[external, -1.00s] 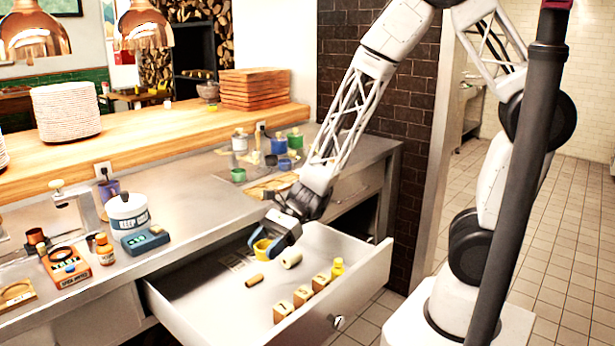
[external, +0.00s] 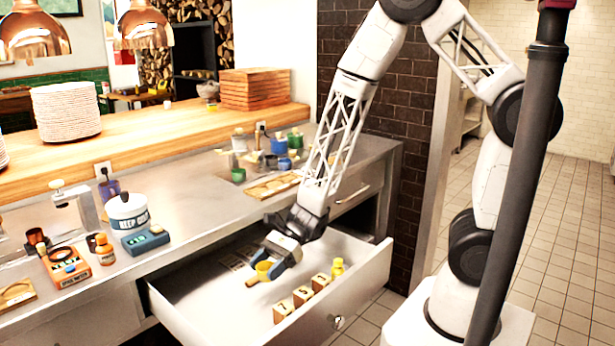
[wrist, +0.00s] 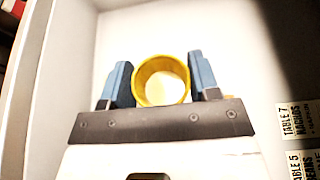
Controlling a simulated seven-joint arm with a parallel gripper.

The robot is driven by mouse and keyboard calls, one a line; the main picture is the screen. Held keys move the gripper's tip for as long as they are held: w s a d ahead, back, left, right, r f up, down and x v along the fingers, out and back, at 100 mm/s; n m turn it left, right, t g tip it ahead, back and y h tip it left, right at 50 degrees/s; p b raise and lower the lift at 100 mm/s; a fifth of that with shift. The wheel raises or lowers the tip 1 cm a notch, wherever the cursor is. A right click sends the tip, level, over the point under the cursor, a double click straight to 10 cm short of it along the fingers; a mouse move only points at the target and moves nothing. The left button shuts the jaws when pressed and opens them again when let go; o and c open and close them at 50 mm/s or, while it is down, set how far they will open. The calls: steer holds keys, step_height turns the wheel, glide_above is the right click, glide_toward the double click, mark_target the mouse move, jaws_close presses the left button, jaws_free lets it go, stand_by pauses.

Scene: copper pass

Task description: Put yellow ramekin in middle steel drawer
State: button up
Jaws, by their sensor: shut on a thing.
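The yellow ramekin (external: 264,269) is small and round with an open top. My gripper (external: 273,264) is shut on it, with a blue-grey finger on each side. The wrist view shows the ramekin (wrist: 162,80) upright between the two blue fingers (wrist: 160,84). The steel drawer (external: 225,322) is pulled out below the counter, and the ramekin is inside its outline, low over the floor. I cannot tell whether it touches the drawer floor.
Several numbered wooden blocks (external: 302,296) and a small yellow bottle (external: 337,267) stand in the drawer's right part. A tan cork-like piece (external: 252,283) shows beside the ramekin. Labels (wrist: 298,121) lie at the right in the wrist view. The drawer's front left is clear.

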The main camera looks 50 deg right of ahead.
glide_above(269, 303)
steer(key=shift+a+f, duration=0.1)
steer(key=shift+f, duration=2.35)
steer(key=shift+f, duration=0.1)
steer(key=shift+f, duration=1.8)
steer(key=shift+f, duration=0.1)
steer(key=o, duration=0.9)
